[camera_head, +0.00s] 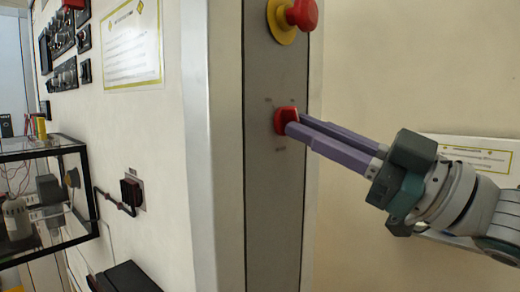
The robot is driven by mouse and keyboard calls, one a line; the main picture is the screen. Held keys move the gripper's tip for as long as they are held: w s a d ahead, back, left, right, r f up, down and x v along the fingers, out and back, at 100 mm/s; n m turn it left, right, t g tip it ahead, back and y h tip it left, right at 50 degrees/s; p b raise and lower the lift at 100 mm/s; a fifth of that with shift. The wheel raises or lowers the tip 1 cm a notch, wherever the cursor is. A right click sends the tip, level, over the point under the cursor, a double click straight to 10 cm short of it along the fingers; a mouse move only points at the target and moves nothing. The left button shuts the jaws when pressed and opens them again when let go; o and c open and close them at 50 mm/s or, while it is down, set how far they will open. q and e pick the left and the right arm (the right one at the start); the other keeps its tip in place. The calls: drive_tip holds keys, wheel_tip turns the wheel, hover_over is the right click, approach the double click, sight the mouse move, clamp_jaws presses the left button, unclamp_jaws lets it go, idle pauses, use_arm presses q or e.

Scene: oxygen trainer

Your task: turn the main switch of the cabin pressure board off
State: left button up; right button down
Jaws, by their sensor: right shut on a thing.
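The red main switch (281,121) sits on the grey vertical panel (262,190) in the middle of the view, with small labels around it that are too small to read. My right gripper (291,122) comes in from the right, and its long purple fingers are shut on the red switch. The fingers hide part of the switch, so its exact turn position cannot be told. My left gripper is not in view.
A red mushroom button on a yellow base (284,22) sits above the switch. Left are a printed sign (132,45), black gauges (62,35), a wall socket (132,191) and a glass-fronted box (45,195). Another sign (482,155) is behind my right arm.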

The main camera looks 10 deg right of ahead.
drive_tip(key=shift+w+d+r+n+g+y+b, duration=0.15)
drive_tip(key=shift+n+g+b, duration=0.35)
drive_tip(key=shift+n, duration=0.8)
drive_tip(key=shift+s+a+n+g+y+b, duration=0.1)
drive_tip(key=shift+n+g+y+b, duration=0.15)
drive_tip(key=shift+n+g, duration=0.75)
drive_tip(key=shift+n, duration=0.5)
drive_tip(key=c, duration=0.9)
unclamp_jaws()
drive_tip(key=shift+d, duration=0.1)
drive_tip(key=b+v, duration=0.4)
drive_tip(key=v, duration=0.5)
drive_tip(key=shift+s+d, duration=0.25)
drive_tip(key=shift+s, duration=0.05)
